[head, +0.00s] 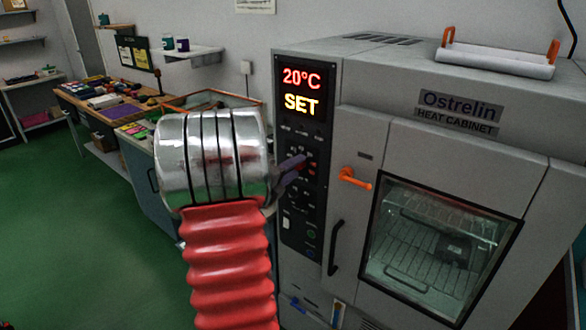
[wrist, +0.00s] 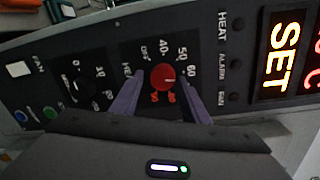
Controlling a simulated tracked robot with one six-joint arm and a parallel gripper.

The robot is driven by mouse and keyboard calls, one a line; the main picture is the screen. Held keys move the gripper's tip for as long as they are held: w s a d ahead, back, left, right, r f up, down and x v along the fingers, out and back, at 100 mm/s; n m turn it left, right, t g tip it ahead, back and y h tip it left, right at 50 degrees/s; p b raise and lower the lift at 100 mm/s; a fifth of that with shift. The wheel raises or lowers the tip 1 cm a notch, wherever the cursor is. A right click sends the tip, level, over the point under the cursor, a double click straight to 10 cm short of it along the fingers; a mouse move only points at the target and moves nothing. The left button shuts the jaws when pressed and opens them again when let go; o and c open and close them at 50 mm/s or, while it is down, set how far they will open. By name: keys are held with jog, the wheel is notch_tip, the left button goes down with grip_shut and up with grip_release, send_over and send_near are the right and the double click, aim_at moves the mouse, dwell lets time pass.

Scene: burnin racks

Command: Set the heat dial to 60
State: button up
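The red heat dial (wrist: 163,77) is on the dark control panel (wrist: 105,75) in the wrist view. Numbers 40, 50 and 60 run around its upper right, with orange marks below it. A small pale mark on the dial seems to point right, near the 60. My gripper (wrist: 162,80) has its two purple fingers apart, one on each side of the dial. Gaps seem to show, and I cannot tell whether either finger touches it. In the head view my gripper (head: 296,166) is at the panel, mostly hiding the dial. The display (head: 301,90) reads 20°C and SET.
A black dial (wrist: 83,87) and a white FAN switch (wrist: 19,69) sit on the same panel. The heat cabinet (head: 390,110) has an orange latch (head: 355,179), a black handle (head: 335,247) and a glass door. Green floor (head: 90,240) is open at left.

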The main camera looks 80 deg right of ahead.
jog(key=shift+o, duration=0.9)
jog(key=shift+r, duration=0.15)
jog(key=shift+w, duration=0.1)
jog(key=f+v, duration=0.1)
jog(key=v, duration=1.2)
jog(key=shift+a+r, duration=0.35)
jog(key=shift+r, duration=0.05)
jog(key=shift+w, duration=0.1)
